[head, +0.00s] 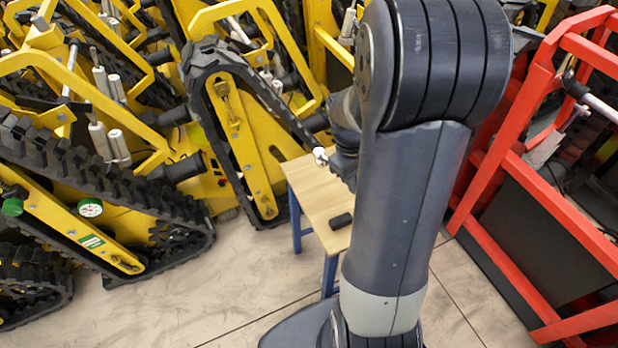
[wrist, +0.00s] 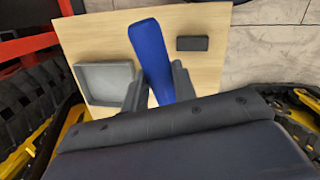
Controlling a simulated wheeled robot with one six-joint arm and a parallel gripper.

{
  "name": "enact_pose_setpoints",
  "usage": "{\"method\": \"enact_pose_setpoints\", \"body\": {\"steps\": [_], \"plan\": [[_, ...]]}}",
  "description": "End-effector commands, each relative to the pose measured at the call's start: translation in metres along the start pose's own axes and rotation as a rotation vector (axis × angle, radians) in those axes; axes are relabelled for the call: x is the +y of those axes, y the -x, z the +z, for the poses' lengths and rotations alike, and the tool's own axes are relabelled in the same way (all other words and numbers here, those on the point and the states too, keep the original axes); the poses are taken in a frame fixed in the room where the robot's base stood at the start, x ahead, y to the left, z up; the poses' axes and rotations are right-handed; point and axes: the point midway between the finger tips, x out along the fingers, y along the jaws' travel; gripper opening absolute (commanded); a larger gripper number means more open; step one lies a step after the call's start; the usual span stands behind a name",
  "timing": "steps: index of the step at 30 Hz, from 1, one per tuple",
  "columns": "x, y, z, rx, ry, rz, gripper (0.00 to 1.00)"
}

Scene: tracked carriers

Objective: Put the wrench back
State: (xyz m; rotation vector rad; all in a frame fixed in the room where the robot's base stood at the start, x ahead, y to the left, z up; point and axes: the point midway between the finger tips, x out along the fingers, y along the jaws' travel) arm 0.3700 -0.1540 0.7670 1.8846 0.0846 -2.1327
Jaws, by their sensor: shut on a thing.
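My gripper (wrist: 158,84) is shut on a blue bar-shaped thing, which I take to be the handle of the wrench (wrist: 150,48). In the wrist view it lies between the two dark fingers and points away over the table, tilted slightly left. Its other end is hidden by my gripper's body. In the head view my arm hides most of the gripper; a small pale metallic end (head: 320,156) shows beside it above the table, perhaps part of the wrench. The wooden-topped table (head: 312,186) has blue legs.
A grey square tray (wrist: 105,65) and a small black block (wrist: 192,44) lie on the table. Yellow tracked carriers (head: 245,130) crowd the left, one close to the table. A red frame (head: 490,180) stands right. Bare floor (head: 220,290) lies in front.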

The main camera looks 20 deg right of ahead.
Motion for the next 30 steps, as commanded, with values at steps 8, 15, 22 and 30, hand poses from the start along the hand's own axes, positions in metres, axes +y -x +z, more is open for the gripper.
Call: {"method": "enact_pose_setpoints", "body": {"steps": [8, 15, 22, 30], "plan": [[-0.024, -0.002, -0.040, 0.133, -0.189, -0.134, 0.00], [-0.032, -0.030, -0.051, 0.144, -0.220, -0.155, 0.00], [-0.035, -0.058, -0.055, 0.147, -0.219, -0.152, 0.00], [-0.040, -0.089, -0.059, 0.145, -0.218, -0.153, 0.00]]}}
